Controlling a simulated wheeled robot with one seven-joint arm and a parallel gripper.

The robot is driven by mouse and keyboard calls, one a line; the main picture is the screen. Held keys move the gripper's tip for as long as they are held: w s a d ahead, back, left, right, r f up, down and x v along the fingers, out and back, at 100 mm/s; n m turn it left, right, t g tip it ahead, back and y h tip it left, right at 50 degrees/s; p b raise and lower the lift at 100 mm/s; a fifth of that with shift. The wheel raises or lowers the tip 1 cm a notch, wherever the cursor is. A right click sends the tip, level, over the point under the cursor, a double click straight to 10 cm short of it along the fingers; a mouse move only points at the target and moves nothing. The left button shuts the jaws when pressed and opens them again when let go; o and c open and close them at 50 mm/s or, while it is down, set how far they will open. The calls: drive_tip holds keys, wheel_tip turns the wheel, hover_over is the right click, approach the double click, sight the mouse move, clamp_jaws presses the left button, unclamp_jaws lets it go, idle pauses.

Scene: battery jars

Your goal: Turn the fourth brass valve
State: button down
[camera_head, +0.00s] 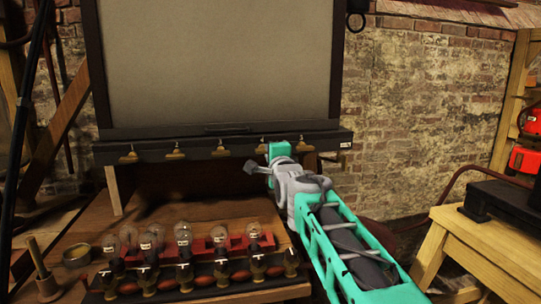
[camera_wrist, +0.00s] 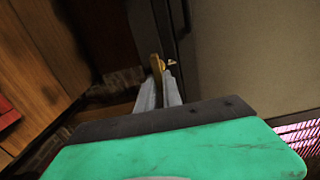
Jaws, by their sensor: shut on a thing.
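A row of small brass valves hangs along the dark rail under the big grey panel in the head view. The first (camera_head: 129,157), second (camera_head: 175,152) and third (camera_head: 220,149) from the left are clear of my arm. The fourth brass valve (camera_head: 262,147) is mostly hidden by my gripper (camera_head: 277,150). The fifth (camera_head: 306,147) shows just right of it. In the wrist view, my gripper (camera_wrist: 162,76) is shut on a brass valve (camera_wrist: 156,66), its upright handle between the fingertips. From its place in the row, this looks like the fourth.
Below the rail, a wooden bench (camera_head: 200,207) carries several glass bulbs (camera_head: 183,233) on dark holders and a red block (camera_head: 228,243). A small bowl (camera_head: 77,254) stands at left. A wooden stand (camera_head: 465,240) is at right, before a brick wall (camera_head: 430,90).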

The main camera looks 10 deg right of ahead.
idle(0.3)
drive_tip(key=c, duration=1.5)
unclamp_jaws()
drive_tip(key=s, duration=0.7)
drive_tip(key=shift+s, duration=0.4)
drive_tip(key=s+f+n+g+p, duration=0.4)
drive_tip(key=s+n+g+p, duration=0.1)
drive_tip(key=s, duration=0.5)
drive_tip(key=s+a+f+n+g+p, duration=0.1)
drive_tip(key=s+f+n+g+p, duration=0.4)
drive_tip(key=s, duration=0.5)
drive_tip(key=s+f+n+g+p, duration=0.4)
drive_tip(key=s+n+p, duration=0.4)
drive_tip(key=s+p, duration=0.2)
drive_tip(key=shift+s+a+f+g+p, duration=0.15)
drive_tip(key=shift+a+f+g+p, duration=0.15)
drive_tip(key=shift+f+g, duration=0.1)
